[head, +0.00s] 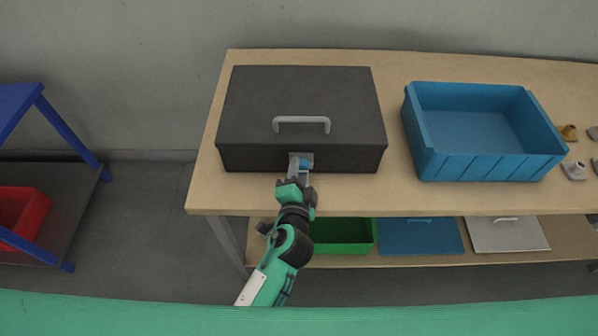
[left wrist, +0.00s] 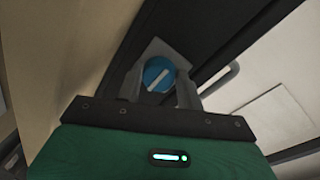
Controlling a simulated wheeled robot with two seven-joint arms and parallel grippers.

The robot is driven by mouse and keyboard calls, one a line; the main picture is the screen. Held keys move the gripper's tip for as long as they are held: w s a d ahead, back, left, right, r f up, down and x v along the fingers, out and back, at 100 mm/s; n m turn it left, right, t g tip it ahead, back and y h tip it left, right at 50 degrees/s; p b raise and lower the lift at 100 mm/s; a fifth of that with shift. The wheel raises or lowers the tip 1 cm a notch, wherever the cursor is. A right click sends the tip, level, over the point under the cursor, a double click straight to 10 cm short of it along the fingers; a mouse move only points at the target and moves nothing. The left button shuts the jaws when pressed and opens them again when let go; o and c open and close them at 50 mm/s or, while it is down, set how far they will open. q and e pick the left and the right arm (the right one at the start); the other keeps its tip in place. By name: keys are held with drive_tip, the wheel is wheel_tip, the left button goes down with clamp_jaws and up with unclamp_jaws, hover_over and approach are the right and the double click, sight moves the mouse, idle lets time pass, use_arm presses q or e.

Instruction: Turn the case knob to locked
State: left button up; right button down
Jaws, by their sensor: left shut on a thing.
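The black case (head: 300,105) lies closed on the wooden table, with a grey handle (head: 301,121) on its lid. A blue round knob (head: 304,163) sits on a grey plate on the case's front face. My left gripper (head: 301,172) is at the case front. Its two fingers (left wrist: 158,88) stand on either side of the knob and are shut on it. The finger contact is partly hidden. My right gripper is not in view.
A blue open bin (head: 430,165) stands on the table (head: 395,190) to the right of the case. Small metal parts (head: 573,170) lie at the far right. A lower shelf holds a green tray (head: 343,248). A blue rack with a red bin (head: 25,210) stands at left.

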use_arm(q)
drive_tip(key=o, duration=1)
drive_tip(key=shift+s, duration=0.1)
drive_tip(key=s+a+r+b, duration=0.1)
drive_tip(key=s+b, duration=0.2)
drive_tip(key=s, duration=1)
drive_tip(key=shift+s+r, duration=0.25)
drive_tip(key=shift+r, duration=0.05)
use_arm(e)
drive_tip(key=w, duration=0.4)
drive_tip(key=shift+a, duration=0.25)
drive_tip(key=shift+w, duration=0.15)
